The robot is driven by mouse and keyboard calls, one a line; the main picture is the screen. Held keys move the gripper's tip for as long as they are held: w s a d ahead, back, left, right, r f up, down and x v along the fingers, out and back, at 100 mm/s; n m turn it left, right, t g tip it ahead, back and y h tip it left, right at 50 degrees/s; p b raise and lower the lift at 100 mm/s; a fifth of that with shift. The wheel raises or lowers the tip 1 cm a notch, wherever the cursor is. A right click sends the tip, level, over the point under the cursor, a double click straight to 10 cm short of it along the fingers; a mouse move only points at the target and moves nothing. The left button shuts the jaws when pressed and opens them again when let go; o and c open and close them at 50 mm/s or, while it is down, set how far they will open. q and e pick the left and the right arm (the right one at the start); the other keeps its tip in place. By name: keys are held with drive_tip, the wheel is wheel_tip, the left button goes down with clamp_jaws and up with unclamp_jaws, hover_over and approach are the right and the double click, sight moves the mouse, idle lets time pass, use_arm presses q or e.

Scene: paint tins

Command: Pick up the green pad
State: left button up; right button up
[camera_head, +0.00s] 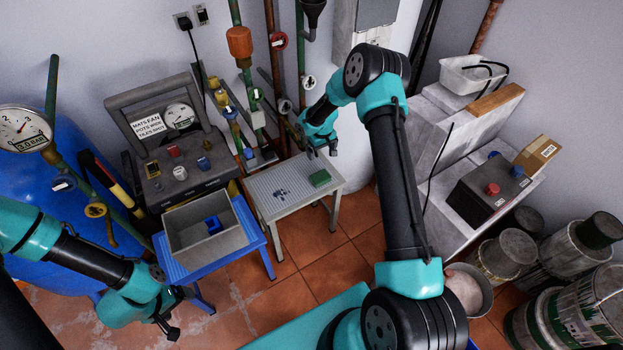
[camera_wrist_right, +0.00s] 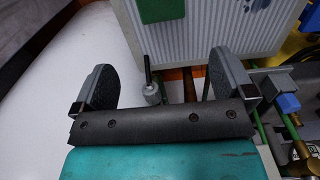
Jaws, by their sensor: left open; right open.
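The green pad (camera_head: 319,178) lies flat on the right part of a small light-grey table (camera_head: 262,185) in the head view. In the right wrist view the green pad (camera_wrist_right: 161,10) shows at the top edge, partly cut off, beyond my fingers. My right gripper (camera_head: 322,150) is open and empty, above and behind the pad near the wall. Its two fingers (camera_wrist_right: 165,88) stand wide apart in the wrist view. My left gripper (camera_head: 172,325) is open and low at the lower left, far from the pad.
A grey bin (camera_head: 185,256) with a blue block (camera_head: 213,225) stands on a blue table, left of the grey table. Pipes and valves (camera_head: 255,115) line the wall behind. Dark splotches (camera_head: 281,194) mark the tabletop. Paint tins (camera_head: 565,320) stand at the lower right.

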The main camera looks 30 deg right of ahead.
hover_over(320, 176)
wheel_tip(320, 176, down, 12)
drive_tip(key=shift+s+d+r, duration=0.1)
drive_tip(key=shift+s+r, duration=0.05)
drive_tip(key=shift+r, duration=0.05)
drive_tip(key=shift+f, duration=0.3)
idle(0.4)
drive_tip(key=shift+f, duration=2.65)
drive_tip(key=shift+c, duration=0.4)
drive_tip(key=c, duration=0.6)
